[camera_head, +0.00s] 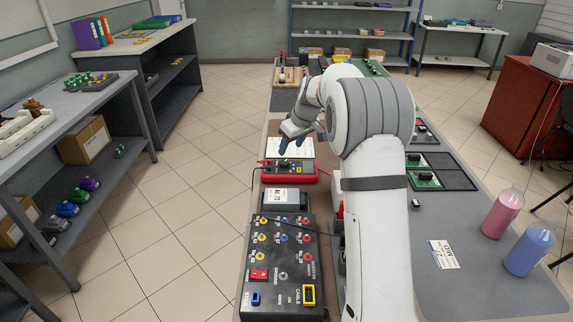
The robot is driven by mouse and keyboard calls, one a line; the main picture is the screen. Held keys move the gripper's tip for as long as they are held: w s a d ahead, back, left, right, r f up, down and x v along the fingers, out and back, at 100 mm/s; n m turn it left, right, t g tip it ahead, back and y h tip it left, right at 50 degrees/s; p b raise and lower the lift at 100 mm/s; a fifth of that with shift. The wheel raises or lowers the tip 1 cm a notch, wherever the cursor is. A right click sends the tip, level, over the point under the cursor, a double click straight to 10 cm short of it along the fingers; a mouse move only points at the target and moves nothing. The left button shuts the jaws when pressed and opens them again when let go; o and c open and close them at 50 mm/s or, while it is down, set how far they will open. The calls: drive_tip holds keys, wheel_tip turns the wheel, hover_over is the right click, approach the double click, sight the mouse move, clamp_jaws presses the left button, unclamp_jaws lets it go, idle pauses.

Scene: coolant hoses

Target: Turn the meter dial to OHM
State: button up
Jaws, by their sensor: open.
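A red meter (300,179) with a dark face lies on the bench left of my arm. A dark round shape on its face seems to be the dial (284,164), but the dial's markings and pointer are too small to read. My gripper (284,146) points down and left, just above the far edge of the meter. Its dark fingers look empty and apart from the dial, though the exact gap is hard to judge. The gripper is open.
A white sheet (300,148) lies behind the meter. In front are a labelled grey box (285,200) and a dark panel (250,287) with coloured sockets and a cable.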

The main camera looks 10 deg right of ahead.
sight(285, 162)
drive_tip(key=x, duration=0.8)
drive_tip(key=c, duration=0.9)
drive_tip(key=shift+d, duration=0.15)
drive_tip(key=shift+c, duration=0.3)
